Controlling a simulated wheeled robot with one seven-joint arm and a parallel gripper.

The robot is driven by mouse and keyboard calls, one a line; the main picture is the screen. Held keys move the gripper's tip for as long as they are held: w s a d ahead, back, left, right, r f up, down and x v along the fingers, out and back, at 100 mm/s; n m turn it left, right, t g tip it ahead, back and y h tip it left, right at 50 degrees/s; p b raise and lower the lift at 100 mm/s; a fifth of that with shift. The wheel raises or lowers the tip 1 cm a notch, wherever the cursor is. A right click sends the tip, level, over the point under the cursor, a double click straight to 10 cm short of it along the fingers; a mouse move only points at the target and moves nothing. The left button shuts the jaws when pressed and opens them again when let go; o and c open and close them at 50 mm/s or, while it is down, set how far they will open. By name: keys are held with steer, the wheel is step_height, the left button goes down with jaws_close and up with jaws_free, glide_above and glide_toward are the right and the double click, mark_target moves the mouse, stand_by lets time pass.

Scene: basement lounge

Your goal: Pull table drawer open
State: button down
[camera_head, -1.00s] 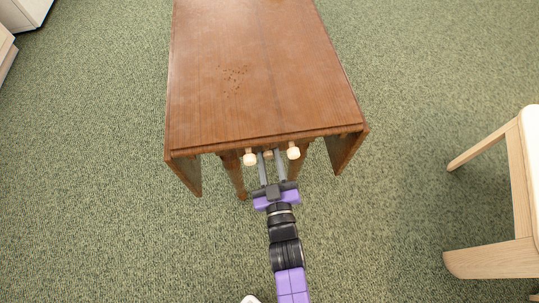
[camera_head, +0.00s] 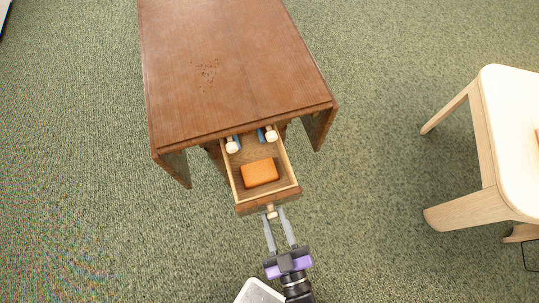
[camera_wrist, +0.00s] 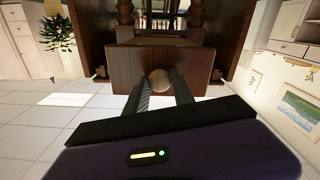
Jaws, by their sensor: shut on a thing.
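The brown wooden table (camera_head: 225,65) stands at upper middle in the head view. Its drawer (camera_head: 283,181) is pulled out toward me, and its inside shows an orange block (camera_head: 260,172) and blue items near the back. My gripper (camera_head: 273,215) is at the drawer front, its two fingers shut on the small round knob (camera_head: 270,211). In the wrist view the drawer front (camera_wrist: 190,70) faces me, with the knob (camera_wrist: 160,80) between the fingertips (camera_wrist: 161,82).
A pale wooden chair (camera_head: 490,150) stands on the right, apart from the table. Green carpet (camera_head: 380,60) is clear between table and chair, and on the left.

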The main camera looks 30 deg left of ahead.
steer(key=shift+v, duration=1.05)
steer(key=c, duration=1.1)
jaws_free()
steer(key=shift+o, duration=0.2)
steer(key=v, duration=0.7)
steer(key=shift+s+d, duration=0.2)
steer(key=shift+d, duration=0.05)
